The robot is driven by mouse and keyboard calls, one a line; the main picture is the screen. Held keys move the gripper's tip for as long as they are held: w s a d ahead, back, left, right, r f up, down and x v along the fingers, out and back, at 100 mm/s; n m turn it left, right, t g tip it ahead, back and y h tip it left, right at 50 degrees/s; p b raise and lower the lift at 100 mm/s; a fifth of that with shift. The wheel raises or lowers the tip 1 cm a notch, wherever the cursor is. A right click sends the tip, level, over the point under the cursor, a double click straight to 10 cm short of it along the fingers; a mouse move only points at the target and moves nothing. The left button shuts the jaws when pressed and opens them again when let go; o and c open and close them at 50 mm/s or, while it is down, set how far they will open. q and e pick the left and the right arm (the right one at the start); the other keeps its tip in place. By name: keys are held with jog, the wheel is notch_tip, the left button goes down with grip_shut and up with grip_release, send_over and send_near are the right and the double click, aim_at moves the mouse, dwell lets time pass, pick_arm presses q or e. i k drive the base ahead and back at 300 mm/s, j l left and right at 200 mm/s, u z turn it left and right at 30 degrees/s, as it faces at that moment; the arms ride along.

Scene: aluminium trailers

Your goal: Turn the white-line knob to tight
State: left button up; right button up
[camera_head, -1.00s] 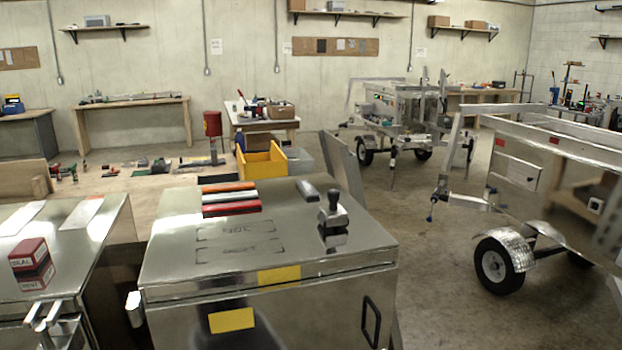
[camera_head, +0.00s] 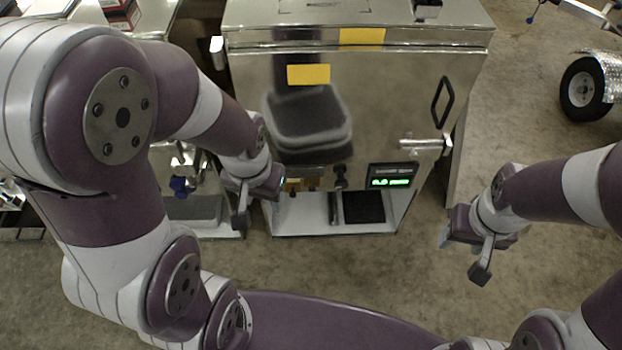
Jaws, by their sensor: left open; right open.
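A metal cabinet (camera_head: 400,85) with a polished front stands ahead of me. Low on its front is a small dark knob (camera_head: 340,180), beside brass-coloured fittings (camera_head: 312,184). No white line can be made out on the knob at this size. My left gripper (camera_head: 258,204) is open and empty at the cabinet's lower left, left of the brass fittings and the knob. It partly covers that corner of the panel. My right gripper (camera_head: 463,254) is open and empty over the floor, right of the cabinet's base.
A green-lit display (camera_head: 390,182) sits right of the knob, below a latch (camera_head: 425,145) and a black handle (camera_head: 441,102). A dark pad (camera_head: 363,207) lies on the base shelf. A second metal unit (camera_head: 200,208) stands left. Floor at the right is clear up to a trailer wheel (camera_head: 583,88).

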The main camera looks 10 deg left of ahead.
aim_at(341, 184)
jog(key=k+l, duration=0.15)
jog(key=l, duration=0.15)
jog(key=k+l, duration=0.1)
jog(key=l, duration=0.15)
jog(key=j+z, duration=0.25)
jog(key=j, duration=1.1)
jog(key=k+j+z, duration=0.2)
jog(key=j, duration=1.15)
jog(key=i+j, duration=0.05)
jog(key=i, duration=0.05)
